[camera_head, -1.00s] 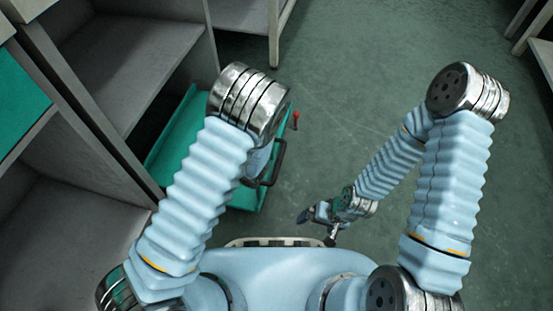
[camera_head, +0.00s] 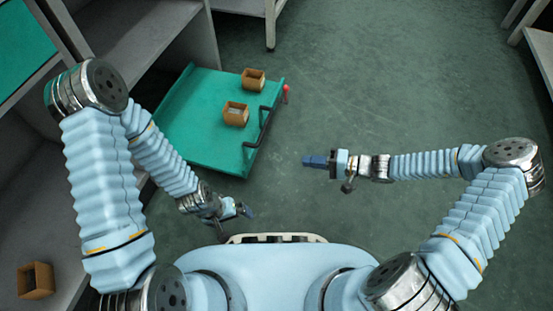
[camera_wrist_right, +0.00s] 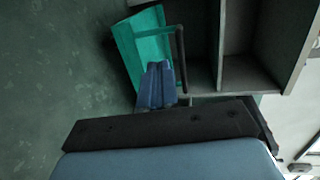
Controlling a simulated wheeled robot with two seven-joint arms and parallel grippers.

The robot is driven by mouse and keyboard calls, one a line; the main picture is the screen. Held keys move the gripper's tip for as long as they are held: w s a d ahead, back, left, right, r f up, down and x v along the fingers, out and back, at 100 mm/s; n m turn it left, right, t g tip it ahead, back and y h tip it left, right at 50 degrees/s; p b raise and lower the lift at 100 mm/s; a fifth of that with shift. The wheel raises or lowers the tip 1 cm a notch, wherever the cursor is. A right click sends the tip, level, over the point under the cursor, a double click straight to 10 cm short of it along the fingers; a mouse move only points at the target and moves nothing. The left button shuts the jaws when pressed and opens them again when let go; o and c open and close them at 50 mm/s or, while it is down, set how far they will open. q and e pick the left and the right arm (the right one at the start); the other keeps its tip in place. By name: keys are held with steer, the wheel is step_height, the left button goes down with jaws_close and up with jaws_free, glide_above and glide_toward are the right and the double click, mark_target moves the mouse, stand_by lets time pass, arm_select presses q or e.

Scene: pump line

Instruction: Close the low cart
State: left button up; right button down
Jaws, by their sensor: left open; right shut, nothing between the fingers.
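My left gripper (camera_head: 245,210) is open, in front of the cart's near edge, touching nothing I can see.
Two small brown open boxes (camera_head: 253,79) (camera_head: 236,114) stand on the cart. Another brown box (camera_head: 35,281) sits on a grey shelf at the lower left. Grey shelving (camera_head: 150,40) stands left and behind. The floor (camera_head: 400,90) on the right is clear.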

arm_select(q)
steer(key=shift+s+d+f+b, duration=0.15)
steer(key=shift+s+f+b, duration=0.1)
steer(key=shift+f+b, duration=0.3)
steer(key=shift+s+d+f+b, duration=0.1)
steer(key=shift+s+f+b, duration=0.2)
steer(key=shift+b, duration=0.3)
arm_select(e)
steer(key=w+a+t, duration=0.1)
steer(key=w+a, duration=0.4)
steer(key=a, duration=0.7)
steer(key=shift+r, duration=0.25)
arm_select(q)
steer(key=shift+a, duration=0.1)
arm_select(e)
steer(key=shift+w+a, duration=0.1)
steer(key=shift+a, duration=0.1)
